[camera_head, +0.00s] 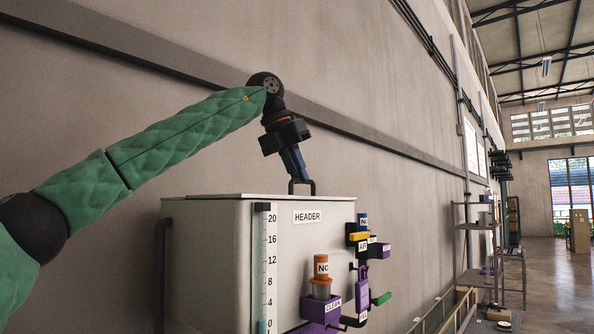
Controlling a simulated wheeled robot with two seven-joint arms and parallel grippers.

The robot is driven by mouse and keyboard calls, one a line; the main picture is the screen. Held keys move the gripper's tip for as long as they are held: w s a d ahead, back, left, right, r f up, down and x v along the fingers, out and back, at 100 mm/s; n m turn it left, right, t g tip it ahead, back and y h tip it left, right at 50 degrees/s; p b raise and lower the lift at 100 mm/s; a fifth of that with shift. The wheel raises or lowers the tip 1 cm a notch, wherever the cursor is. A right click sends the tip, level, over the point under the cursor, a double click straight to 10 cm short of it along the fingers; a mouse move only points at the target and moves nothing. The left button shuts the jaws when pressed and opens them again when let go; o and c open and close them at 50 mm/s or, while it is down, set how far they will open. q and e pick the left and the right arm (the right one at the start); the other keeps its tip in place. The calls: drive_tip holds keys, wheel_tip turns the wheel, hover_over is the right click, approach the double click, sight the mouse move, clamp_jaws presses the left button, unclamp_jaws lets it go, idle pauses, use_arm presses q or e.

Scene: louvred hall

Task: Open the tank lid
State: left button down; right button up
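The tank (215,250) is a pale grey box with a "HEADER" label, standing by the wall. Its lid (240,196) shows edge-on as a thin, flat plate along the top and looks closed. A dark arched handle (313,187) stands up on the lid. My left gripper (298,176) points down from the green arm, its bluish fingers at the top of the handle. The fingers overlap in this side view, so I cannot tell whether they are open, or shut on the handle. My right gripper is out of view.
A level scale (264,270) runs down the tank's front. Purple valve blocks, an orange "NC" cap (321,265) and a green lever (381,299) stick out at the tank's right. Shelving (475,225) stands farther right. Open floor (550,285) lies beyond.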

use_arm(q)
drive_tip(key=shift+a+r, duration=0.1)
drive_tip(key=shift+r, duration=0.05)
drive_tip(key=shift+w+a+r+h, duration=0.15)
drive_tip(key=shift+r+h, duration=0.15)
drive_tip(key=shift+r, duration=0.15)
drive_tip(key=w+a+r+n+g+h, duration=0.1)
drive_tip(key=w+a+r+g+h, duration=0.2)
drive_tip(key=a+r+h, duration=0.2)
drive_tip(key=shift+w+r+n, duration=0.3)
drive_tip(key=shift+r, duration=0.55)
